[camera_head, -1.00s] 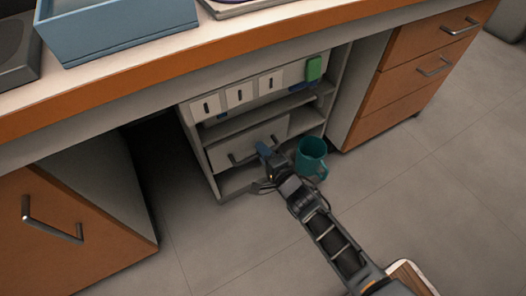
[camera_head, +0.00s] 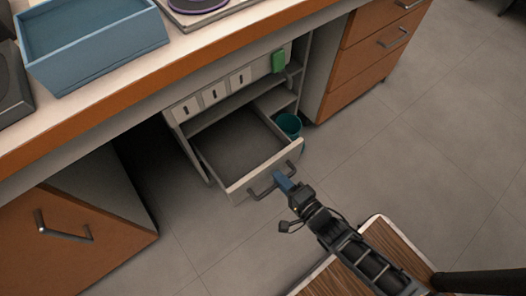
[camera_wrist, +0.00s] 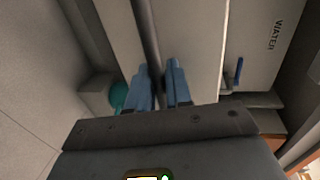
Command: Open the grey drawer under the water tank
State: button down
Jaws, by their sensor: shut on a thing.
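The grey drawer (camera_head: 243,181) is pulled well out of the low cabinet under the counter, and its inside looks empty. Its dark bar handle (camera_head: 264,192) is on the front. My gripper (camera_head: 283,182), with blue fingers, is shut on the handle near its right part. In the wrist view my gripper (camera_wrist: 162,75) has its fingers on either side of the dark handle bar (camera_wrist: 150,45). The water tank (camera_wrist: 262,45), a pale box marked WATER, shows at the right of the wrist view.
A teal mug (camera_head: 289,124) stands on the floor just right of the drawer, partly hidden by it. Orange-fronted drawers (camera_head: 362,58) stand at the right and an orange cabinet door (camera_head: 65,240) at the left.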

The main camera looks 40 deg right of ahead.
jog(key=f+v, duration=0.2)
jog(key=v, duration=0.7)
jog(key=shift+s+p, duration=0.35)
jog(key=shift+s, duration=0.2)
jog(key=c, duration=1.2)
grip_release()
jog(key=shift+p+v, duration=0.6)
jog(key=shift+v, duration=3.3)
jog(key=s+r+n+p, duration=0.1)
jog(key=r+n+p, duration=0.5)
jog(key=r, duration=1.2)
jog(key=s+a+r+n+p, duration=0.1)
jog(key=r+n+p, duration=0.5)
jog(key=r, duration=1.2)
jog(key=s+r+n+p, duration=0.1)
jog(key=r+n+p, duration=0.5)
jog(key=r, duration=1.3)
jog(key=shift+s+a+r+g+p, duration=0.1)
jog(key=shift+s+a+g+p, duration=0.3)
jog(key=shift+p, duration=0.95)
